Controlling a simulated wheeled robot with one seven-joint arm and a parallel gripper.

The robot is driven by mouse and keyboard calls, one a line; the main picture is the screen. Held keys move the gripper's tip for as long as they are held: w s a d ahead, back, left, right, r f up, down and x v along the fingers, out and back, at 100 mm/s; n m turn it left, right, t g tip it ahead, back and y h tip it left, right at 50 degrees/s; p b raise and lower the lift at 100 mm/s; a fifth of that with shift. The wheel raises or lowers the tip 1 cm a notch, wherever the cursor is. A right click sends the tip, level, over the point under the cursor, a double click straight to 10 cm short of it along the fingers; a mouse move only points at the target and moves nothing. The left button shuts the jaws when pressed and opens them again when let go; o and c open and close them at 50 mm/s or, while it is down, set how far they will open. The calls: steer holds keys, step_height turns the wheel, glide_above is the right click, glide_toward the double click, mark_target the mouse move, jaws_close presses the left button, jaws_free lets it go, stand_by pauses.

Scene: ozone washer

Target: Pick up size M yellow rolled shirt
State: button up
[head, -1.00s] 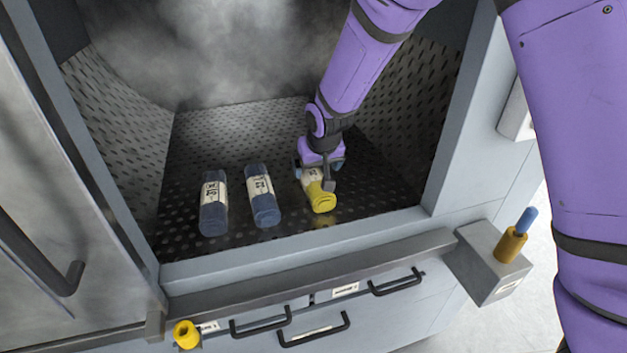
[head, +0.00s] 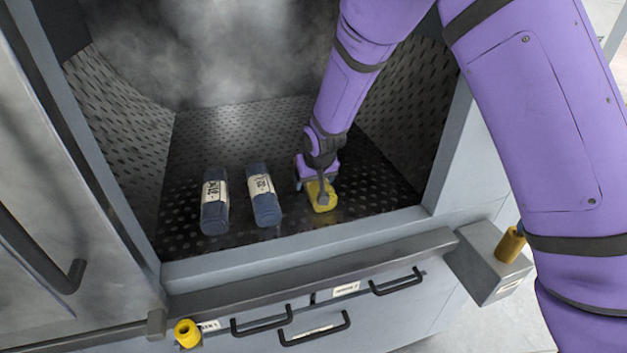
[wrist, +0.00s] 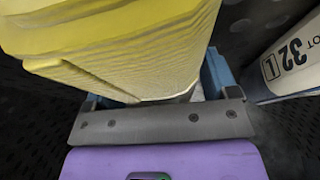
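The yellow rolled shirt (head: 322,198) lies on the dark perforated floor of the washer chamber, right of two blue rolls. My gripper (head: 316,183) reaches down over its rear part and hides its label, so its size cannot be read. In the wrist view the yellow roll (wrist: 130,45) is very close and fills the upper left. The gripper's blue fingers (wrist: 155,95) are at either side of it, and a sliver of white label shows by the right finger. Whether the fingers press on the roll cannot be told.
Two blue rolled shirts with white labels, one at left (head: 215,205) and one nearer (head: 264,203), lie beside it. The front sill (head: 300,246) and the right wall (head: 405,125) bound the chamber. Steam hangs at the back.

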steer(key=c, duration=0.8)
steer(key=shift+o, duration=0.2)
steer(key=shift+r, duration=0.1)
